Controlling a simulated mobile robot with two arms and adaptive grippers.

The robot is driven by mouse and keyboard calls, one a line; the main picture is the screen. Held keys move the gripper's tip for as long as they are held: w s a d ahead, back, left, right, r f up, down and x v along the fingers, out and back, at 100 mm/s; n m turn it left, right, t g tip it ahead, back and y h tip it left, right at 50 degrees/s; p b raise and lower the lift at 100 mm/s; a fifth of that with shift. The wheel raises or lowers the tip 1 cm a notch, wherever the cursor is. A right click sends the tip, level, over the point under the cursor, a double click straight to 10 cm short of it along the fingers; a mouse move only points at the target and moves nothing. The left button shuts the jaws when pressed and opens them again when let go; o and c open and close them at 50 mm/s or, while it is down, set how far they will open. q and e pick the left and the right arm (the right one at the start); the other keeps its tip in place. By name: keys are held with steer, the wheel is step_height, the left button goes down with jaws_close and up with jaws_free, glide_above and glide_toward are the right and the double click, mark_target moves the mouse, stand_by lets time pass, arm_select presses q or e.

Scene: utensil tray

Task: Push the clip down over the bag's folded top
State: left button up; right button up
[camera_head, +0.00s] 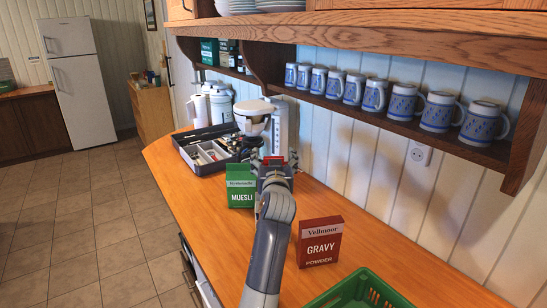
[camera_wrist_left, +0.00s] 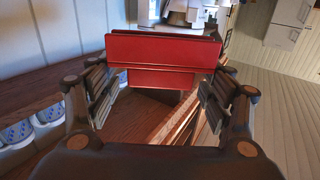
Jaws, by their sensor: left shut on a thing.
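A red clip-like piece (camera_wrist_left: 165,50) with a wide upper bar and a narrower lower part lies between the fingers of my left gripper (camera_wrist_left: 160,95) in the left wrist view. My left gripper (camera_head: 274,163) is shut on it. In the head view the gripper is over the counter, just right of the green muesli packet (camera_head: 241,188), and mostly hides the piece. Whether the piece touches anything beyond the fingers cannot be told. My right gripper is not in view.
A red gravy powder packet (camera_head: 320,242) stands right of my left arm, with a green crate (camera_head: 345,293) nearer. Behind are a utensil tray (camera_head: 188,157) and a coffee machine (camera_head: 279,128). A shelf of blue-and-white mugs (camera_head: 403,101) overhangs the counter (camera_head: 360,225).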

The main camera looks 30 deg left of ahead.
arm_select(q)
steer(key=shift+w+f, duration=0.1)
steer(key=shift+a+f, duration=0.1)
steer(key=shift+f, duration=0.15)
steer(key=shift+f+b, duration=0.85)
step_height(320, 180, down, 3)
steer(key=shift+f+b, duration=0.1)
steer(key=shift+b, duration=1.15)
steer(key=shift+f, duration=0.25)
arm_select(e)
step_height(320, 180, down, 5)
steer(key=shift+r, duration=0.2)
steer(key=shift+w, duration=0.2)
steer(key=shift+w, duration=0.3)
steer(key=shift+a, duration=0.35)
